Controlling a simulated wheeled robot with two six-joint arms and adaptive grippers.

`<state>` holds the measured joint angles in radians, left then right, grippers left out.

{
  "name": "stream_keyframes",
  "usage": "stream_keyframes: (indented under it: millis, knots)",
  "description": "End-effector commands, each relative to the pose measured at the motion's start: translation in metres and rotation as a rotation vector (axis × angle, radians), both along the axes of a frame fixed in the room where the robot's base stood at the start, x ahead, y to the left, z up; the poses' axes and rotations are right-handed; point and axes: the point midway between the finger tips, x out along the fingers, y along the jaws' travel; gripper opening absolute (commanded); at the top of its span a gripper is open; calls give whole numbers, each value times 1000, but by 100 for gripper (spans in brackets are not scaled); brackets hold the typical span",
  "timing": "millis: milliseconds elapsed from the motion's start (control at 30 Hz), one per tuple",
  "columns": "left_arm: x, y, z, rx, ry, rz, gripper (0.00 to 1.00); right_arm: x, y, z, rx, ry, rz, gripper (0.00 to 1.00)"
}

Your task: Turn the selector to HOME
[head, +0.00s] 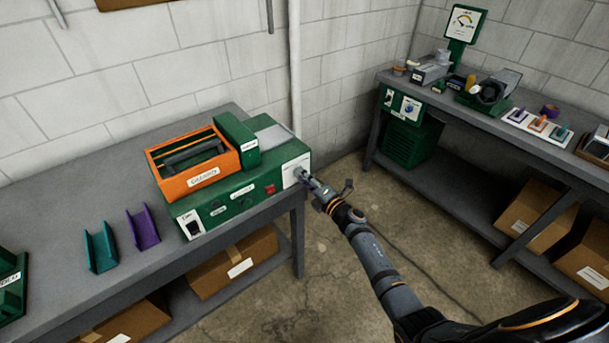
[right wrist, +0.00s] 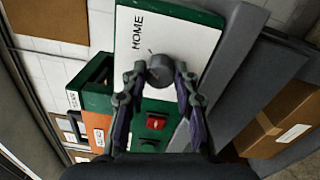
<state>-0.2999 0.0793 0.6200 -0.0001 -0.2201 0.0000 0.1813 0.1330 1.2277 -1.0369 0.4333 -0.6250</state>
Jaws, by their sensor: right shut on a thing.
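The selector is a grey round knob (right wrist: 160,70) on a white plate (right wrist: 184,38) marked HOME, on the front of a green machine (head: 253,195). In the right wrist view the HOME label is up and left of the knob. My right gripper (head: 310,180) is at the right end of the machine's front, and in the right wrist view its two fingers (right wrist: 157,82) are shut on the knob from both sides. My left gripper is in neither view.
A red switch (head: 270,189) is left of the knob. Teal (head: 101,249) and purple (head: 143,228) channels lie on the left bench (head: 60,240). A second bench (head: 470,116) with several items stands at the right; floor lies between.

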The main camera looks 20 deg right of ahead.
Motion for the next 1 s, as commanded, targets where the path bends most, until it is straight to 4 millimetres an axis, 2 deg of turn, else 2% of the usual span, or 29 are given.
stream_keyframes:
  millis: [400, 967, 1000]
  knots:
    - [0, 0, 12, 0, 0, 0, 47, 0, 0, 1, 173, 62, 1, 0]
    - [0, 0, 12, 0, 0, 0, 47, 0, 0, 0, 201, 72, 0, 0]
    - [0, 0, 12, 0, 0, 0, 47, 0, 0, 0, 200, 71, 0, 32]
